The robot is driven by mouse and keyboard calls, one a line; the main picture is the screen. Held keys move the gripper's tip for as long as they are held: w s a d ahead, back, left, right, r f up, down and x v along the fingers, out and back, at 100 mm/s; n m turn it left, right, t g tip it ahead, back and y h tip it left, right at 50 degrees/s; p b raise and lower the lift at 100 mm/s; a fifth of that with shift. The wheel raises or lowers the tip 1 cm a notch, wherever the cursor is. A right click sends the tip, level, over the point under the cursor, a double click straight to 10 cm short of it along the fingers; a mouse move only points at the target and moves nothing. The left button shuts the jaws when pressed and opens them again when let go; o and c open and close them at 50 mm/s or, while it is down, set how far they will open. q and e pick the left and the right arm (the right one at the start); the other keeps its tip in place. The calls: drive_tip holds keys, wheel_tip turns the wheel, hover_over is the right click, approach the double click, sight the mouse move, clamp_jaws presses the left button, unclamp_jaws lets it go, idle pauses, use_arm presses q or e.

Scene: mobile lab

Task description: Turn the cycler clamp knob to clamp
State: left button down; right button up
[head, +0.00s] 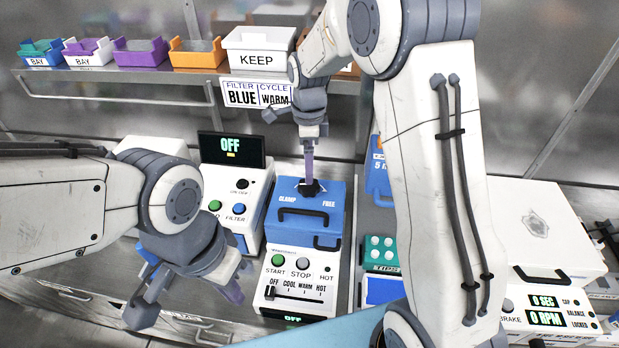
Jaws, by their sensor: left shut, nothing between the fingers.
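The cycler (290,262) is a white unit with a blue top (322,228), standing at the middle of the bench. The black clamp knob (309,188) sits on the blue top, between the white words CLAMP at left and FREE at right. Which way the knob points is too small to tell. My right gripper (309,176) reaches down from above, with its fingertips at the knob. Its fingers show edge-on, so their opening and grip are unclear. My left gripper (234,291) is shut and empty, low in front and left of the cycler, apart from it.
A white device with a display reading OFF (231,148) stands left of the cycler. A teal block (381,252) lies to its right. A white machine (545,240) stands far right. A shelf above holds coloured bays and a white KEEP bin (258,58).

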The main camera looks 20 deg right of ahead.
drive_tip(key=shift+r, duration=1.6)
drive_tip(key=s+a+r+n, duration=0.2)
drive_tip(key=s+a+n, duration=0.7)
drive_tip(key=s+n, duration=0.35)
drive_tip(key=s+f+n+y+b, duration=0.1)
drive_tip(key=s+n, duration=1.4)
drive_tip(key=s, duration=0.2)
drive_tip(key=shift+a+f, duration=0.3)
drive_tip(key=shift+a, duration=0.05)
drive_tip(key=shift+n, duration=0.25)
